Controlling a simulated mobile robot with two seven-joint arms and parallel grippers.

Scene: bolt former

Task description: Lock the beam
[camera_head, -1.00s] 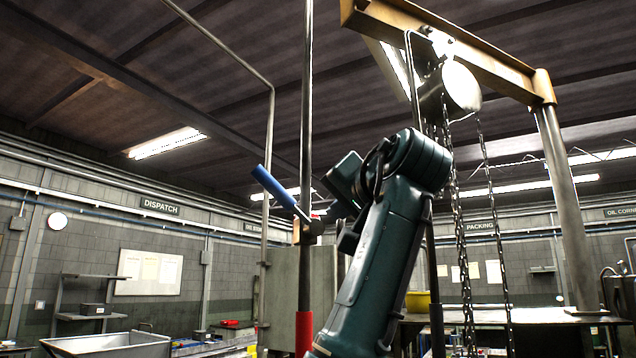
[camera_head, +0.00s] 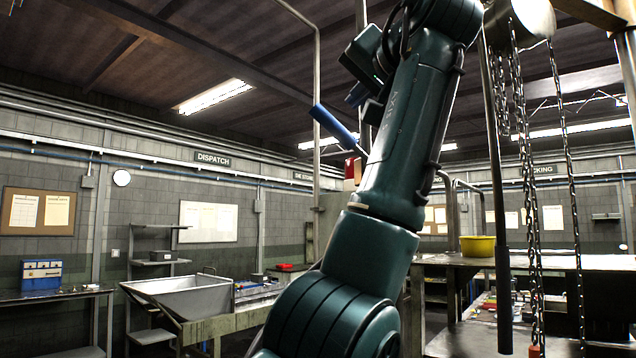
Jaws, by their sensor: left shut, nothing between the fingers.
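A lever with a blue handle (camera_head: 333,123) slants down to the right toward an upright pole (camera_head: 361,14). Its lower end goes behind my left arm. A small red and cream part (camera_head: 352,170) shows below the lever, beside my arm. My left arm rises through the middle of the view. My left gripper (camera_head: 356,94) is at its upper left side, above and slightly right of the blue handle, apart from it in the picture. It is shut and empty, and the arm partly hides it. The yellow beam (camera_head: 592,12) shows only as a piece at the top right. My right gripper is not in view.
A hoist drum (camera_head: 520,22) with hanging chains (camera_head: 535,200) is right of my arm. A grey metal trough (camera_head: 185,295) stands at the lower left. The air left of the blue handle is clear.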

